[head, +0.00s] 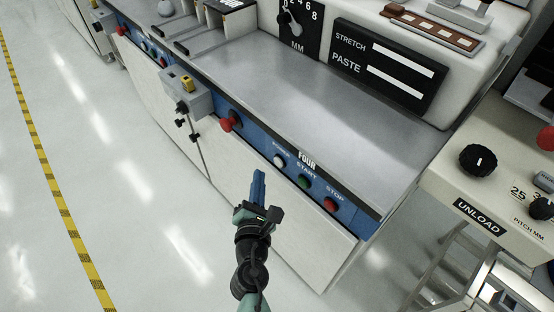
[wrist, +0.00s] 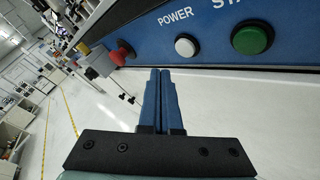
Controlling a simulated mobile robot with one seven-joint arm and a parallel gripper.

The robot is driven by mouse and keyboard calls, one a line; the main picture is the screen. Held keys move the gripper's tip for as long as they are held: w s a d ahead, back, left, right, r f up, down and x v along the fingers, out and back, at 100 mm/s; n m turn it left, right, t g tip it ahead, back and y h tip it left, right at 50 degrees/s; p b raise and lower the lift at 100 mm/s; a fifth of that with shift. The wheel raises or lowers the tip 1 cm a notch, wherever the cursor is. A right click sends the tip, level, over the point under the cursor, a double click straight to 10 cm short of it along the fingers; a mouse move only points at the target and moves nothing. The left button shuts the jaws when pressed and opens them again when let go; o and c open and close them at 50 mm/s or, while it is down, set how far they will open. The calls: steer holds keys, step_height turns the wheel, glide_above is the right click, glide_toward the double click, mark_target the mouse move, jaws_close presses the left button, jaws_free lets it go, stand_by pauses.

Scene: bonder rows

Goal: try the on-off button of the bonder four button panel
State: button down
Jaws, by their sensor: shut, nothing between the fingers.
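The blue button panel (head: 255,143) runs along the front edge of a bench and bears the label FOUR. Its white button (head: 279,160) is under the word POWER; it also shows in the wrist view (wrist: 186,47). A green START button (head: 305,182) and a red STOP button (head: 330,204) follow to the right. A red mushroom knob (head: 231,121) sits at the panel's left. My gripper (head: 259,174) is shut and empty, in front of the bench. In the wrist view its blue fingertips (wrist: 160,72) lie just below and left of the white button, apparently not touching it.
A grey box with a yellow top (head: 187,93) juts out left of the panel. A beige unit marked UNLOAD (head: 478,215) stands to the right. The bench top (head: 300,95) above is bare. Open floor with a yellow-black line (head: 60,205) lies to the left.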

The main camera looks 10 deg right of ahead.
steer(key=shift+w+d, duration=0.75)
steer(key=shift+d, duration=0.3)
steer(key=shift+w, duration=0.1)
stand_by(1.3)
steer(key=shift+w+d, duration=0.15)
steer(key=shift+d, duration=0.15)
steer(key=shift+w+d, duration=0.3)
steer(key=shift+d, duration=0.05)
stand_by(0.8)
steer(key=shift+s, duration=0.1)
steer(key=shift+s+a, duration=0.45)
steer(key=shift+a, duration=0.2)
steer(key=shift+a, duration=0.1)
steer(key=shift+s+a+b, duration=0.2)
steer(key=shift+s+a, duration=0.55)
steer(key=shift+a, duration=0.25)
steer(key=shift+s+a+b, duration=0.15)
steer(key=shift+s+a, duration=0.55)
steer(key=shift+a, duration=0.25)
